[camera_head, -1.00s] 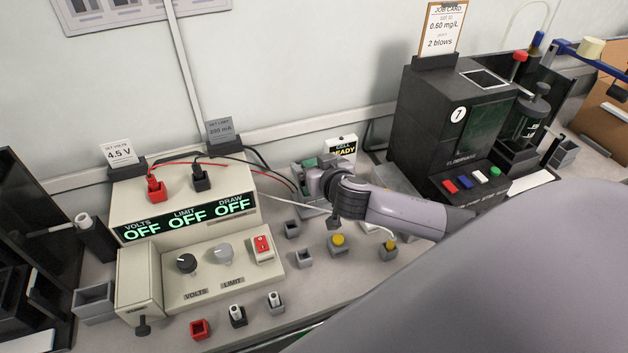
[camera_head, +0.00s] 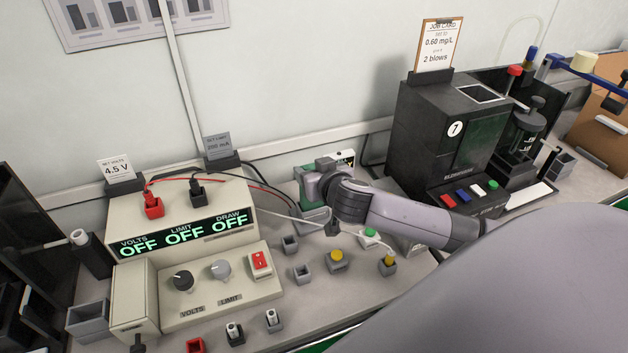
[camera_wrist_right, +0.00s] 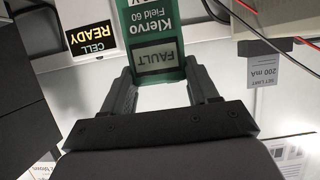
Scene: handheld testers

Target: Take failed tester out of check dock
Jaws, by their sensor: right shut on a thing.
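The green tester (camera_wrist_right: 152,25) with a grey screen reading FAULT fills the top middle of the right wrist view. My right gripper (camera_wrist_right: 162,78) is shut on it, with one dark finger on each side of its lower end. In the head view, my right gripper (camera_head: 322,182) is at the back of the bench, right of the power supply. Part of the green tester (camera_head: 310,188) shows beside it. The gripper largely hides the dock, so I cannot tell whether the tester still touches it. My left gripper is not in view.
A cream power supply (camera_head: 190,225) with OFF displays and red and black leads stands to the left. A black machine (camera_head: 435,125) with a job card stands to the right. The CELL READY sign (camera_wrist_right: 90,38) stands close by.

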